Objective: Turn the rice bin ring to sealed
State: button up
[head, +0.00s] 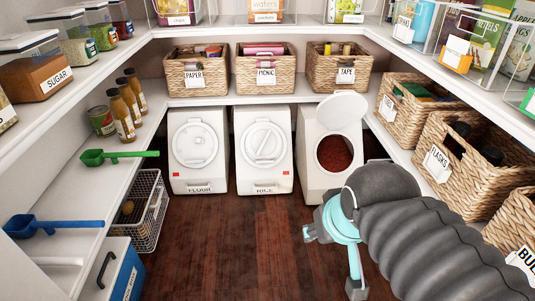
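The rice bin (265,182) is a white bin with a RICE label, standing on the floor at the back, in the middle of three bins. Its round white ring (250,144) is on the sloped front, with a bar across it that runs diagonally, lower left to upper right. A small red mark sits at the lower right of that front. My gripper (332,262) is in front of the bins, to the right of and nearer than the rice bin. Its turquoise fingers are spread apart, and nothing shows between them. It is clear of the ring.
A flour bin (199,181) stands left of the rice bin. A bin with its lid (339,113) raised, holding red contents, stands right. Shelves with baskets (263,82) and jars surround the floor. A blue scoop (50,225) and wire basket (147,220) are left. The middle floor (220,245) is clear.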

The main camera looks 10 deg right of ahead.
aim_at(264, 142)
jog(key=u, duration=0.5)
jog(key=i, duration=0.5)
jog(key=u, duration=0.6)
jog(key=i, duration=0.8)
jog(key=z, duration=0.65)
jog(key=i, duration=0.75)
jog(key=z, duration=0.7)
